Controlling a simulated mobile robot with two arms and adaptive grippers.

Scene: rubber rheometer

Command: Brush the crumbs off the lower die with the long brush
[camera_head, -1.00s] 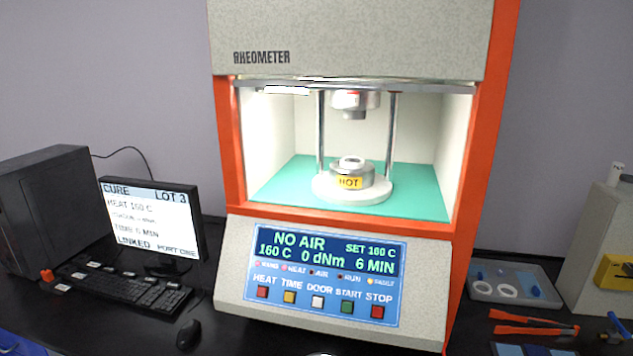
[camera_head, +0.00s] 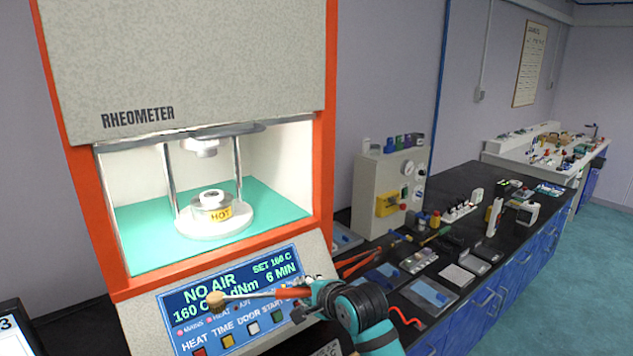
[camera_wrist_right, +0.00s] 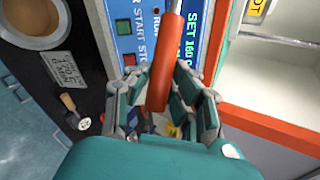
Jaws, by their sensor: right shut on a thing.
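The lower die (camera_head: 212,214) is a grey metal cylinder with a yellow HOT label, on a round white base in the open rheometer chamber. A pale ring shows on its top; I cannot make out crumbs. My right gripper (camera_head: 312,291) is shut on the orange-red handle of the long brush (camera_head: 262,294). The brush points left, its tan bristle head (camera_head: 217,300) in front of the control panel, outside the chamber and below the die. In the right wrist view the handle (camera_wrist_right: 165,62) runs between the fingers (camera_wrist_right: 165,95). My left gripper is out of view.
The rheometer's orange frame (camera_head: 327,150) borders the chamber opening, and the upper die (camera_head: 200,147) hangs above the lower one. The control panel (camera_head: 235,295) is below. The black bench (camera_head: 455,270) to the right holds trays, tools and a grey-white unit (camera_head: 365,190).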

